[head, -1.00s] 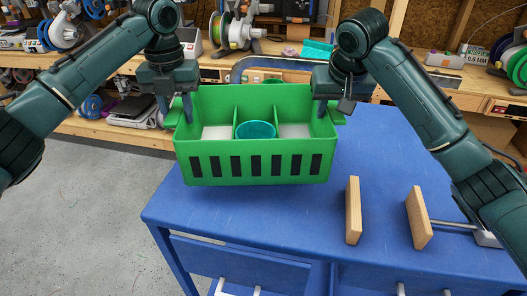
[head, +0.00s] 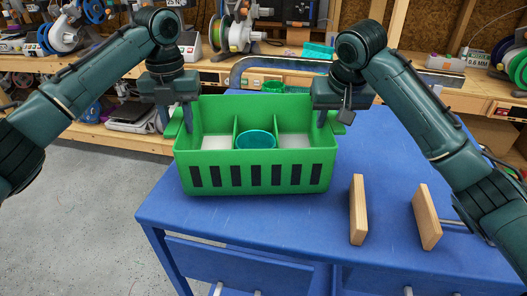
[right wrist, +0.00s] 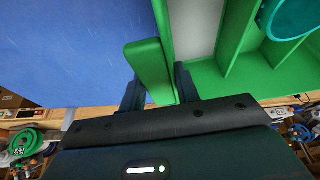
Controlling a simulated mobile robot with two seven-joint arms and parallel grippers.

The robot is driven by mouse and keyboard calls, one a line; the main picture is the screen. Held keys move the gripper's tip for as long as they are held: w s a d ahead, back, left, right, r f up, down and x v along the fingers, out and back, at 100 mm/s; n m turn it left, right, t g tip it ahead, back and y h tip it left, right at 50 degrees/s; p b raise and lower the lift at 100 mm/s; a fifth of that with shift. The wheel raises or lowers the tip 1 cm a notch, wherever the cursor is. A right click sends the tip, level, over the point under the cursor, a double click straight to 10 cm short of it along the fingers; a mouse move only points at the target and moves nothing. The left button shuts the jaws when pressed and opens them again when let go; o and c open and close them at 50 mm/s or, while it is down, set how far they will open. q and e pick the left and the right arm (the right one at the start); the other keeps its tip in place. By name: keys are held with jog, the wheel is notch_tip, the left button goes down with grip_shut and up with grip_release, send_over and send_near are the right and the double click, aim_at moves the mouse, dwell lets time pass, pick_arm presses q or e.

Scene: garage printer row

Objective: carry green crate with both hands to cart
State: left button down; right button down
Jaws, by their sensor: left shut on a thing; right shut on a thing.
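The green crate (head: 262,182) is upright over the blue cart top (head: 290,225); I cannot tell whether its base touches the surface. It has dividers, dark slots along its front and a teal round container (head: 256,140) in the middle compartment. My left gripper (head: 178,120) is shut at the crate's left handle, its fingertips partly hidden. My right gripper (head: 331,120) is shut on the right handle. In the right wrist view, that green handle (right wrist: 149,68) sits between the fingers of my right gripper (right wrist: 160,90), with blue surface beyond.
Two upright wooden blocks (head: 357,210) (head: 427,218) stand on the cart right of the crate. A small green round object (head: 273,87) is behind the crate. A cluttered wooden bench (head: 80,130) runs along the back. Blue surface is clear in front of the crate.

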pick_arm(q)
jog(key=shift+a+f+b, duration=0.1)
jog(key=shift+f+b, duration=0.45)
jog(key=shift+f, duration=0.2)
pick_arm(e)
jog(key=shift+d+f, duration=0.15)
jog(key=shift+f, duration=0.55)
pick_arm(q)
jog(key=c, duration=1.4)
grip_release()
jog(key=shift+c, duration=0.2)
pick_arm(e)
jog(key=c, duration=1.4)
grip_release()
jog(key=shift+c, duration=0.2)
pick_arm(q)
jog(key=o, duration=0.4)
jog(key=shift+r, duration=0.1)
pick_arm(e)
jog(key=o, duration=0.4)
pick_arm(q)
jog(key=shift+r, duration=0.1)
pick_arm(e)
jog(key=shift+r, duration=0.2)
pick_arm(q)
notch_tip(320, 180, up, 12)
pick_arm(e)
jog(key=v, duration=1.1)
jog(key=shift+s+r, duration=0.3)
